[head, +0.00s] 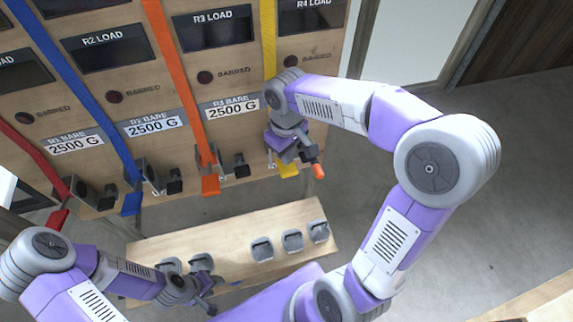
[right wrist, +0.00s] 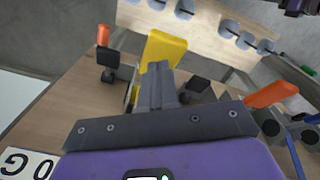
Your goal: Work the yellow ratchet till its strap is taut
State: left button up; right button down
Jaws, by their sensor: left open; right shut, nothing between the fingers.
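The yellow strap (head: 269,45) runs down the board at the right in the head view. Its yellow end (head: 288,170) hangs below my right gripper (head: 300,155), which hides most of the yellow ratchet. An orange tip (head: 318,171) sticks out to the right. In the right wrist view, the shut, empty fingers of that gripper (right wrist: 157,72) lie in front of the yellow end (right wrist: 165,50). Dark ratchet parts stand on both sides, with the orange tip (right wrist: 103,36) at the left; contact cannot be told. My left gripper (head: 208,303) is open, low over the bench.
Orange (head: 180,80), blue (head: 60,70) and red (head: 35,150) straps run down the board to the left, each with a dark ratchet at its foot. A wooden bench (head: 225,250) with several grey weights (head: 292,240) stands below.

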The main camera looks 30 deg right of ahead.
notch_tip(320, 180, up, 6)
jog(key=p, duration=0.5)
dwell(0.4)
